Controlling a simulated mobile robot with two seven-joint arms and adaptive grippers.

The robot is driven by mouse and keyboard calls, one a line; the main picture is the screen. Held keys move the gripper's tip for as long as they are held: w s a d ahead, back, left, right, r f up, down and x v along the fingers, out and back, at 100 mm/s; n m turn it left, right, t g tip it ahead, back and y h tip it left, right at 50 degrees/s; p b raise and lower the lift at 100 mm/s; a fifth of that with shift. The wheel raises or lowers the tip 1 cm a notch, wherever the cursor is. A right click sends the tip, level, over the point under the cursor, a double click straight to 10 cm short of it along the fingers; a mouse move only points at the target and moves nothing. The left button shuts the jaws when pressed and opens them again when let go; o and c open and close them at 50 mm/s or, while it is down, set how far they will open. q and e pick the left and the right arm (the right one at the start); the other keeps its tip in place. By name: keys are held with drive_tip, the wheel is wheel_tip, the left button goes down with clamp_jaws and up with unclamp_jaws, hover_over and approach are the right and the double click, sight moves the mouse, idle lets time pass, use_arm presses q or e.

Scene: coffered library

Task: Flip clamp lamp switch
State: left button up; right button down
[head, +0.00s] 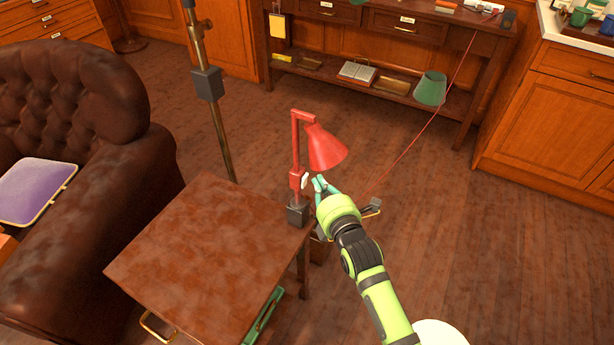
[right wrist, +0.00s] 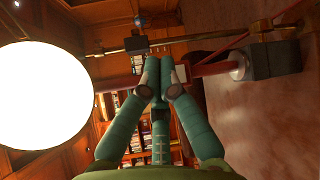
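The red clamp lamp (head: 297,150) stands upright at the right corner of the brown side table (head: 200,260), its dark clamp (head: 298,214) on the edge. Its red shade (head: 326,148) points down to the right. A small white switch (head: 305,180) sits on the lower post. My right gripper (head: 320,184) is just right of the switch. In the right wrist view its teal fingertips (right wrist: 159,76) are together and empty, close to the red post (right wrist: 207,70); I cannot tell whether they touch the switch. A large white disc (right wrist: 45,95), apparently the shade's opening, fills the left. My left gripper is not in view.
A brown leather armchair (head: 75,130) with a purple cushion (head: 35,190) stands left of the table. A brass pole (head: 219,120) rises behind it. A wooden desk (head: 400,40) with a lower shelf is at the back. Wooden floor (head: 500,240) is open at right.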

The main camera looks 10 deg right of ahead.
idle(0.7)
drive_tip(key=shift+w+a, duration=0.25)
drive_tip(key=shift+a, duration=0.15)
drive_tip(key=shift+w+a+r, duration=0.1)
drive_tip(key=shift+w+a, duration=0.05)
drive_tip(key=shift+a, duration=0.1)
idle(0.5)
drive_tip(key=shift+d, duration=0.1)
drive_tip(key=shift+s+d+p, duration=0.45)
drive_tip(key=shift+d+p, duration=0.15)
drive_tip(key=s+d, duration=0.1)
drive_tip(key=d+p, duration=0.1)
drive_tip(key=s+d+f+p, duration=0.1)
drive_tip(key=d, duration=0.1)
drive_tip(key=shift+s, duration=0.35)
